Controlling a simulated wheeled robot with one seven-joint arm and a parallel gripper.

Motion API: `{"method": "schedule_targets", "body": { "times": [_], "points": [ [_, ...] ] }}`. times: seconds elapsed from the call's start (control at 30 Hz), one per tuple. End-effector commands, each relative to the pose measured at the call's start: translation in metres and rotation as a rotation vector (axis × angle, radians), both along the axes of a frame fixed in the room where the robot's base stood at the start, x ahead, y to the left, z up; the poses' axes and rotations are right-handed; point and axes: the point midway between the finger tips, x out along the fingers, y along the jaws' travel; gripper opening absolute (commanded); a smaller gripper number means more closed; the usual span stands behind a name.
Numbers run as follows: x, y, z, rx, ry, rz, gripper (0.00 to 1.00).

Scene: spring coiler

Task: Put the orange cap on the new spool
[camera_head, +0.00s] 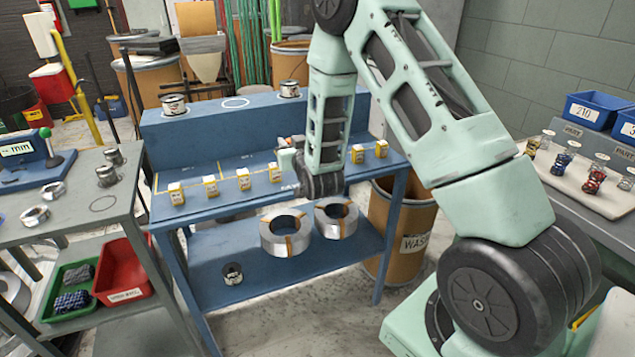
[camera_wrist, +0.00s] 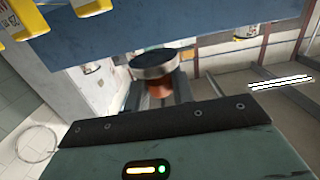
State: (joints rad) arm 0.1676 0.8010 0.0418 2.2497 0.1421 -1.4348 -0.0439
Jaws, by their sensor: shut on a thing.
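My gripper (camera_wrist: 155,97) is shut on a round piece (camera_wrist: 153,63) with a dark flat top, a silver rim and an orange-brown lower part. This orange part is the only match for the orange cap that I can make out. In the head view my forearm and wrist hide most of the gripper, over the blue bench. Which spool is the new one is not clear. One silver spool (camera_head: 174,104) stands at the left on the raised blue shelf, and another spool (camera_head: 289,89) stands farther right. A small dark spool (camera_head: 232,273) is on the lower shelf.
Several white-and-yellow boxes (camera_head: 243,179) stand in a row along the blue bench (camera_head: 190,155). Two large silver coils (camera_head: 270,240) rest on its lower shelf. A grey table (camera_head: 70,213) with metal parts is at left. A brown waste drum (camera_head: 400,235) stands at right.

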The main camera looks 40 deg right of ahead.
Motion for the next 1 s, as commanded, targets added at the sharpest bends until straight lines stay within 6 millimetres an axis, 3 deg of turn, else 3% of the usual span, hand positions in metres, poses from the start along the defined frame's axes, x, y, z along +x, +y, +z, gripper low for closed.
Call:
{"method": "schedule_targets", "body": {
  "times": [0.73,1.0],
  "points": [
    [0.001,-0.001,-0.09,0.001,0.001,-0.002,0.0],
    [0.001,-0.001,-0.098,0.0,-0.002,-0.002,0.0]
  ]
}}
